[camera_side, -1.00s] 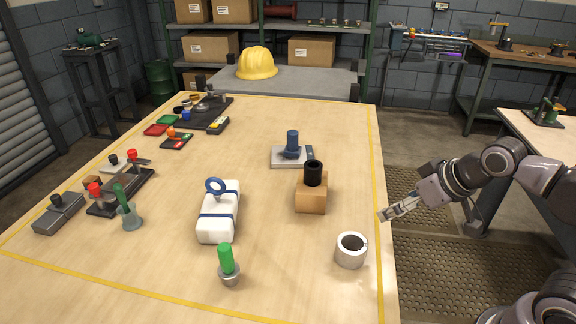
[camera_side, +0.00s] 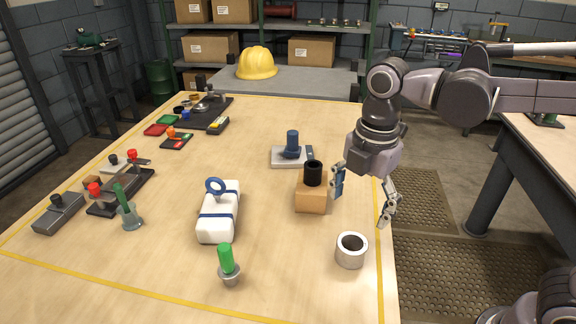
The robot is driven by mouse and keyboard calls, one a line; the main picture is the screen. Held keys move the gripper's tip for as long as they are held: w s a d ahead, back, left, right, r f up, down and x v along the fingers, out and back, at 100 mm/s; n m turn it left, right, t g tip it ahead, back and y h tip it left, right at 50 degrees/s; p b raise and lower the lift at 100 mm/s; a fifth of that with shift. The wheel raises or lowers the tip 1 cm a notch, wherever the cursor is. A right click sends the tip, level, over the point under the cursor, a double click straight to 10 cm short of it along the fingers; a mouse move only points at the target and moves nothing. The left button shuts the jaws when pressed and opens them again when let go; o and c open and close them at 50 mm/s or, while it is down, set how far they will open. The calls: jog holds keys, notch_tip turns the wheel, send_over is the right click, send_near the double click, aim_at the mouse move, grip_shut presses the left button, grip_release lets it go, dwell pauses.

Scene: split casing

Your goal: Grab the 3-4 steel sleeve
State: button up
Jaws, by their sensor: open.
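A short, wide steel sleeve (camera_side: 351,251) stands upright on the table near its right edge, its round opening facing up. No marking on it is readable. My gripper (camera_side: 363,209) points downward above and behind the sleeve, with its two fingers spread wide. The gripper is open and empty, and it is apart from the sleeve. The left finger hangs near the wooden block with a black cylinder; the right finger hangs near the table's right edge.
The wooden block (camera_side: 311,194) with the black cylinder (camera_side: 313,173) stands close to my left finger. A white block with a blue strap (camera_side: 218,215) and a green-handled tool (camera_side: 228,263) stand left of the sleeve. The tabletop (camera_side: 295,260) between is clear.

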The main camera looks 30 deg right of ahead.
jog(key=n, duration=0.1)
send_near(352, 244)
jog(key=shift+s+a+f, duration=0.2)
jog(key=shift+a+f, duration=0.3)
jog(key=shift+a, duration=0.1)
jog(key=shift+s+a+f, duration=0.2)
jog(key=shift+a+f, duration=0.3)
jog(key=shift+a, duration=0.1)
jog(key=shift+s+d+f, duration=0.1)
jog(key=shift+f, duration=1.25)
jog(key=shift+s+d+f, duration=0.1)
jog(key=shift+f, duration=1.3)
grip_shut()
jog(key=shift+r, duration=0.1)
